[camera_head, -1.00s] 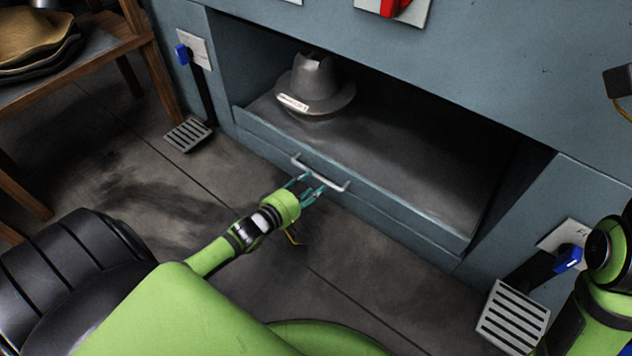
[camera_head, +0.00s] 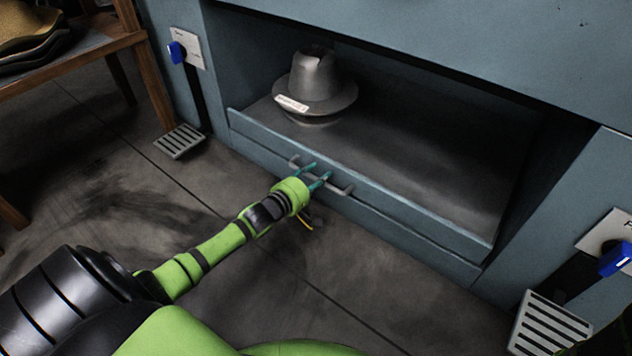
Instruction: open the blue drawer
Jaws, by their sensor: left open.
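The blue drawer (camera_head: 415,218) is a long blue-grey front low in the press, and it looks shut. Its grey bar handle (camera_head: 341,190) is on the front, left of the middle. My left gripper (camera_head: 319,174) is at the handle with its teal fingers apart, and they overlap the bar in the view. I cannot tell whether they touch it. A grey hat form (camera_head: 318,82) with a white label stands in the recess above the drawer front. My right gripper is not in view.
A wooden table (camera_head: 75,62) with hats stands at the upper left. Grated pedals (camera_head: 180,141) and (camera_head: 548,326) lie on the floor at both sides of the press, below blue levers. Bare floor lies before the drawer.

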